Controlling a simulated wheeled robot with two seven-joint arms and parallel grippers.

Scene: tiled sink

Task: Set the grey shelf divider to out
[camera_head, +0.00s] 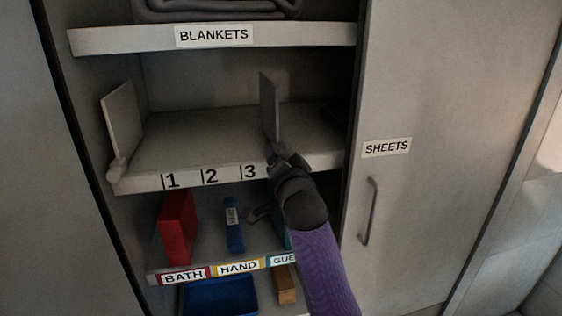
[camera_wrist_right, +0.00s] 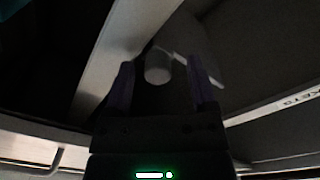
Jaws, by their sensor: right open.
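The grey shelf divider (camera_head: 269,106) stands upright on the middle shelf, just right of the label 3. My right gripper (camera_head: 277,152) is at the shelf's front edge, at the divider's lower front end, and hides that end in the head view. In the right wrist view my right gripper (camera_wrist_right: 160,68) is open, with a pale round knob (camera_wrist_right: 157,67) between its fingertips. I cannot tell whether the fingers touch it. A thin panel edge (camera_wrist_right: 200,71) shows beside the knob. My left gripper is not in view.
A paler divider (camera_head: 122,120) with a knob (camera_head: 117,168) stands at the shelf's left end. The BLANKETS shelf (camera_head: 120,40) is above. Below are a red block (camera_head: 178,228), a blue item (camera_head: 235,232) and a blue bin (camera_head: 218,297). The SHEETS door (camera_head: 430,200) bounds the right.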

